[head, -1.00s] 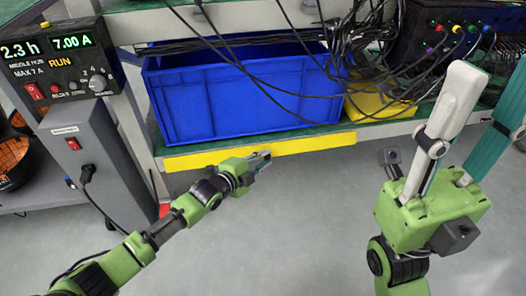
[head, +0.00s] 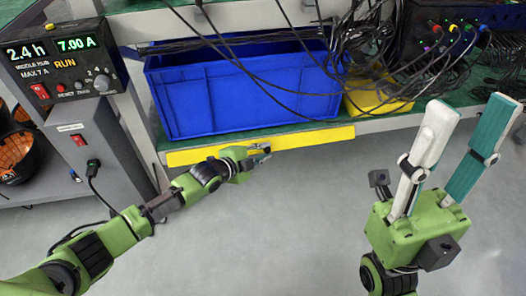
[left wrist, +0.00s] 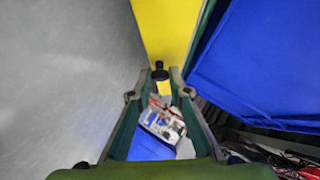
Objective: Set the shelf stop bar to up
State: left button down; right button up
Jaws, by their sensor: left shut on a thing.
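The shelf stop bar (head: 305,140) is a long yellow bar along the front edge of the lower shelf, in front of the blue bin (head: 240,95). In the left wrist view the yellow bar (left wrist: 165,30) runs away from the fingers and a small black knob (left wrist: 159,73) shows at its near end. My left gripper (head: 262,152) is at the bar's front side, its fingertips (left wrist: 160,78) on both sides of the knob and closed on it. The exact contact is too small to tell. My right gripper (head: 468,102) is open and empty, its two fingers apart, at the right.
A yellow bin (head: 375,98) and a tangle of black cables (head: 365,50) are right of the blue bin. A grey cabinet with a control panel (head: 62,62) stands at the left. The floor (head: 290,220) between my arms is clear.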

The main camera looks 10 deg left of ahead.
pick_arm(q)
jog(key=c, duration=1.9)
grip_release()
jog(key=v, duration=1.2)
